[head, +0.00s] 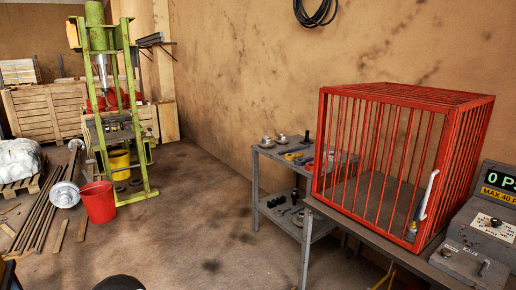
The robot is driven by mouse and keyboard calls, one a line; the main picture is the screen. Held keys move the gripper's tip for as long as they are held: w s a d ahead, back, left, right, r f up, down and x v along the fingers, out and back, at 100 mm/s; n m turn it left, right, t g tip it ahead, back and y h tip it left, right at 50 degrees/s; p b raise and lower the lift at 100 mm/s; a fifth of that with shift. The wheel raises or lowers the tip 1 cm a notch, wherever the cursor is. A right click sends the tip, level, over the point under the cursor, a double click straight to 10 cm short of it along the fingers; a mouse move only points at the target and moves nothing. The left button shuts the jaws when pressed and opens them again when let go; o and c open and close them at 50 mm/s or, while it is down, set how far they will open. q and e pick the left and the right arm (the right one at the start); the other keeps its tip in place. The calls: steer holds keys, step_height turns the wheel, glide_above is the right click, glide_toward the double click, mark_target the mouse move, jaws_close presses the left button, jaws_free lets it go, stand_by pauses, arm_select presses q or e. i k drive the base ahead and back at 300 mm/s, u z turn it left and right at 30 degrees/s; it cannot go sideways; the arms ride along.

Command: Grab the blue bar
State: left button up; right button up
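I cannot make out a clear blue bar in the head view. A slim white, slightly bluish curved piece (427,194) stands at the front right corner of the red barred cage (407,92). I cannot tell whether either belongs to a blue bar. Neither of my grippers can be made out in this view.
The cage stands on a grey bench beside a control box (475,247). A grey tool cart (292,226) is left of it. A green press (122,120), red bucket (98,202) and long bars (38,215) stand or lie at left. The middle floor is clear.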

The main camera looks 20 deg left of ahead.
mark_target(304, 147)
steer(key=u, duration=0.65)
steer(key=i, duration=1.25)
steer(key=u, duration=0.55)
steer(key=i, duration=1.4)
steer(key=z, duration=0.9)
steer(key=i, duration=0.9)
steer(key=z, duration=0.5)
steer(key=k, duration=0.85)
steer(key=z, duration=0.25)
steer(key=i, duration=0.85)
steer(key=u, duration=0.1)
